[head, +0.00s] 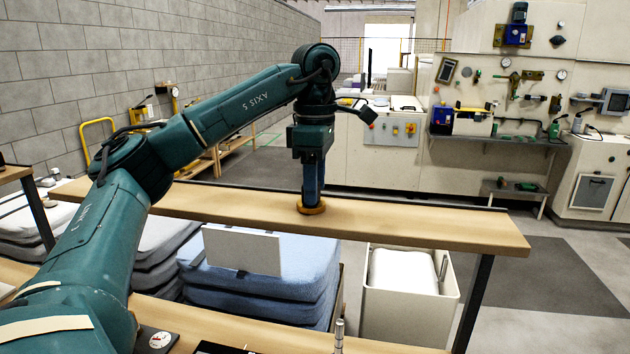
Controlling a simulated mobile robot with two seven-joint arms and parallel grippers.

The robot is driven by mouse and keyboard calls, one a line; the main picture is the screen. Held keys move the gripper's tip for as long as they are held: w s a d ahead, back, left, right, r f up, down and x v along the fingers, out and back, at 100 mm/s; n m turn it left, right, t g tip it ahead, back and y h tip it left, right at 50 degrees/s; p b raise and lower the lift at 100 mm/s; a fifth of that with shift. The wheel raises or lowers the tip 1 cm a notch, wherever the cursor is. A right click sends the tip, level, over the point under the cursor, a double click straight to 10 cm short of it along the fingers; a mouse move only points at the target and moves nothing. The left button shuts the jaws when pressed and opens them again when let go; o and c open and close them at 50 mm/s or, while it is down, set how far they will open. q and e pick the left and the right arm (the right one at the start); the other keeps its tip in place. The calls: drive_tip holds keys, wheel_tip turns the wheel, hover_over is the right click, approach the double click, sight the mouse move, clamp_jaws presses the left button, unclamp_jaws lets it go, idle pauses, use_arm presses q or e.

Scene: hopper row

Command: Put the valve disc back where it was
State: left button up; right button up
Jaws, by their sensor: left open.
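A round orange-brown disc, which looks like the valve disc (316,210), lies flat on the long wooden shelf (420,226) near its middle. My left gripper (312,200) points straight down with its fingers right at the disc, and the fingers hide the disc's centre. The gripper is open; the small gap between its fingers cannot be made out here. I cannot tell whether the fingers touch the disc. My right gripper is not in view.
Below the shelf are blue stacked sacks (262,285) with a blank white card (242,250), and a white bin (408,310). A metal post (339,336) stands at the bottom edge. The shelf is clear on both sides of the disc.

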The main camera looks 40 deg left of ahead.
use_arm(q)
drive_tip(key=shift+r, duration=0.1)
wheel_tip(320, 180, up, 12)
idle(0.7)
idle(0.5)
